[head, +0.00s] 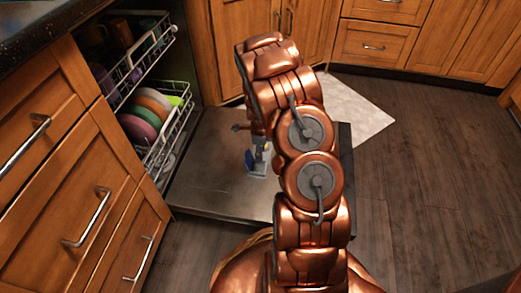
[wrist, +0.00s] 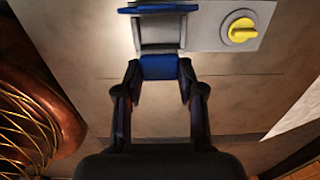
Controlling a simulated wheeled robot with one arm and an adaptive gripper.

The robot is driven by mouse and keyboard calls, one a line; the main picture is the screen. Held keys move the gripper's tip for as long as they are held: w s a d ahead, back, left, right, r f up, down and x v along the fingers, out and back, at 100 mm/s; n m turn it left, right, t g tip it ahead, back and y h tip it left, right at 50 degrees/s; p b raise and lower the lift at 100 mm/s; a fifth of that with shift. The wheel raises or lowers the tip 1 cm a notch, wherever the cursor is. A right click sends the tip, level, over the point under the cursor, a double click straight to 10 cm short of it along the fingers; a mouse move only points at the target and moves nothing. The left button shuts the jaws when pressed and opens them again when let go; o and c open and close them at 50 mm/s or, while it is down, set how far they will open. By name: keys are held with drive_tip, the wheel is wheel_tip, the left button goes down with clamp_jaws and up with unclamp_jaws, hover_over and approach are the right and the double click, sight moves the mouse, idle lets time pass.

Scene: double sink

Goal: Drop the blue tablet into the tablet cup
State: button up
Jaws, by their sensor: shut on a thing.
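The blue tablet (wrist: 160,67) is a small block between the two fingertips of my gripper (wrist: 158,72) in the wrist view. The fingers are shut on it. The tablet cup (wrist: 160,33) is a grey recess just beyond the tablet, with its blue lid (wrist: 158,9) standing open at the far side. The tablet appears at the near edge of the cup; its height above the door cannot be told. In the head view the blue lid (head: 248,161) shows on the lowered dishwasher door, and my arm hides most of my gripper and the tablet.
The dishwasher door (head: 210,190) lies open and flat. A yellow knob (wrist: 241,29) sits on the grey panel right of the cup. Racks with plates (head: 143,130) and bowls stand at the left. Wooden drawers (head: 85,215) flank the near left; the floor at right is clear.

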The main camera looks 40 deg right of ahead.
drive_tip(key=shift+f+b, duration=0.75)
drive_tip(key=shift+f, duration=3)
drive_tip(key=o, duration=0.9)
drive_tip(key=shift+r, duration=0.15)
wheel_tip(320, 180, up, 11)
drive_tip(key=shift+r, duration=0.35)
